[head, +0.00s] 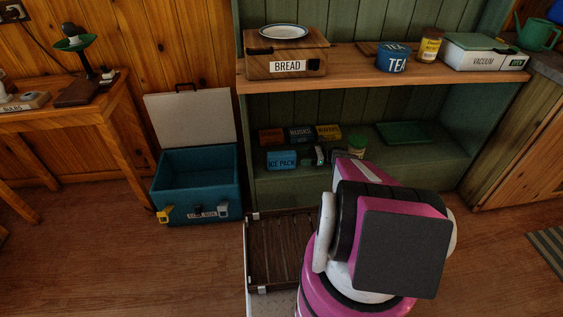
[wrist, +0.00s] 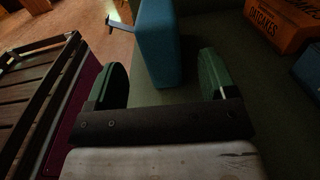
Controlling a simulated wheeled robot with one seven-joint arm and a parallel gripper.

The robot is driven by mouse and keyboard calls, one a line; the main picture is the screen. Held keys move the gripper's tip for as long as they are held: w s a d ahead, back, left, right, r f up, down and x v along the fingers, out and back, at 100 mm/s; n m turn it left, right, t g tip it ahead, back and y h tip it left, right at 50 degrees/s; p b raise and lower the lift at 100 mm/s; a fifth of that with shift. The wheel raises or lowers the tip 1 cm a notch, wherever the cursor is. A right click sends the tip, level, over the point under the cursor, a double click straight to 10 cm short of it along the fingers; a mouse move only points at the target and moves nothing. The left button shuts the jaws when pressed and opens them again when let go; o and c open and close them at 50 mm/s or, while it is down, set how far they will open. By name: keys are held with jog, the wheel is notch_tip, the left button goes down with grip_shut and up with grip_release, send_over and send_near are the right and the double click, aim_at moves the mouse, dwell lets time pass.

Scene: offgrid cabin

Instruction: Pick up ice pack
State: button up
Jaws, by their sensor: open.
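The ice pack (head: 282,160) is a blue block with a white label, standing at the front left of the green lower shelf. In the wrist view a blue block that looks like the ice pack (wrist: 158,50) rises end-on between my gripper's fingers. My gripper (wrist: 163,76) is open, with one green-padded finger on each side of the block. A gap shows on both sides, wider on the right.
An orange oatcakes box (wrist: 279,23) stands right of the block; a rusks box (head: 301,134) and others crowd behind it. An open blue cool box (head: 196,182) stands left on the floor. A dark slatted rack (head: 280,252) lies in front. The shelf's right side is freer.

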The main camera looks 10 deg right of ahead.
aim_at(289, 159)
jog(key=shift+a+f, duration=0.2)
jog(key=shift+f, duration=0.3)
jog(key=shift+a+f, duration=0.2)
jog(key=shift+f, duration=0.25)
jog(key=shift+w+a, duration=0.1)
jog(key=shift+a, duration=3.3)
jog(key=c, duration=1.3)
jog(key=shift+r, duration=0.1)
jog(key=shift+c, duration=0.5)
jog(key=shift+r, duration=0.15)
